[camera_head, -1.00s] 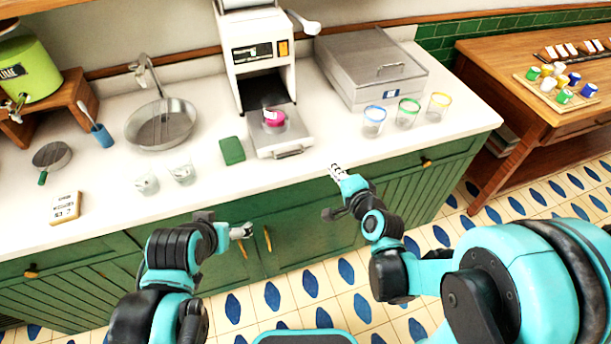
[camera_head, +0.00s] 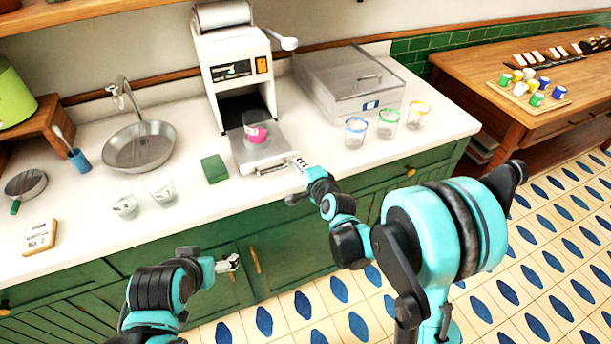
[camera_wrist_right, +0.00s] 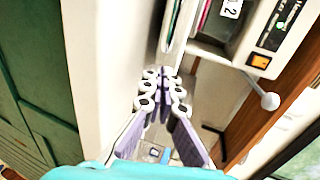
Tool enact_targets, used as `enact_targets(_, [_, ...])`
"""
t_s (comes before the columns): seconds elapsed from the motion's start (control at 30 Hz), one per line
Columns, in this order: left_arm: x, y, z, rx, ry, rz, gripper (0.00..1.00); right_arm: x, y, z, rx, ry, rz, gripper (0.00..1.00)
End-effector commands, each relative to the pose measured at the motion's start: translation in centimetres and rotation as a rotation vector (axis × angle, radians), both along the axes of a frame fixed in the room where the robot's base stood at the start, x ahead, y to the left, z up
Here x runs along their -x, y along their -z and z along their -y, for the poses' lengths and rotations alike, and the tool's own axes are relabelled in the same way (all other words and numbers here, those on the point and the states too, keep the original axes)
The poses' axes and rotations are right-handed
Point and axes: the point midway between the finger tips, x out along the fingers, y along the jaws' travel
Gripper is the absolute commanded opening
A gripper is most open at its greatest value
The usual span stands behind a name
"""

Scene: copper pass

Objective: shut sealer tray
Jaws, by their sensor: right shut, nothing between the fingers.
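The white sealer (camera_head: 233,65) stands against the back wall, its metal tray (camera_head: 243,158) pulled out toward me. A cup with pink contents (camera_head: 256,134) sits in the tray. The tray handle (camera_head: 272,170) is at its front edge. My right gripper (camera_head: 297,164) is shut and empty, just right of the handle; I cannot tell whether it touches. In the right wrist view its fingers (camera_wrist_right: 163,92) are together, with the sealer body (camera_wrist_right: 262,40) at upper right. My left gripper (camera_head: 230,263) is low in front of the green cabinet, away from the tray; its jaw opening is unclear.
Three glasses with coloured rims (camera_head: 387,123) stand to the right, before a grey lidded box (camera_head: 340,82). The counter's front edge is near my right arm.

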Motion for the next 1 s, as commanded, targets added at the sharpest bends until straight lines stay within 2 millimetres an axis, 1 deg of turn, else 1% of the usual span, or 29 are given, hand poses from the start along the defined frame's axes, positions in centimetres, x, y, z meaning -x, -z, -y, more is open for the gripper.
enact_targets(0.13, [0.0,0.2,0.0,0.0,0.0,0.0,0.86,-0.8,0.0,-0.3,0.0,0.0,0.0,0.0])
enact_targets(0.53, [0.0,0.2,0.0,0.0,0.0,0.0,0.86,-1.0,0.0,-0.3,0.0,0.0,0.0,0.0])
enact_targets(0.67, [0.0,0.3,0.0,0.0,0.0,0.0,0.86,-1.6,0.0,-0.5,0.001,0.0,0.0,0.0])
enact_targets(0.77, [0.0,0.3,0.0,0.0,0.0,0.0,0.86,-2.7,0.0,-0.9,0.001,0.0,0.0,0.0])
enact_targets(0.87, [0.0,0.4,0.0,0.0,0.0,0.0,0.86,-4.4,0.0,-1.5,0.001,-0.001,0.0,0.0])
enact_targets(1.0, [0.0,0.5,0.0,0.0,0.0,0.0,0.86,-7.5,0.0,-2.5,0.001,-0.001,0.0,0.0])
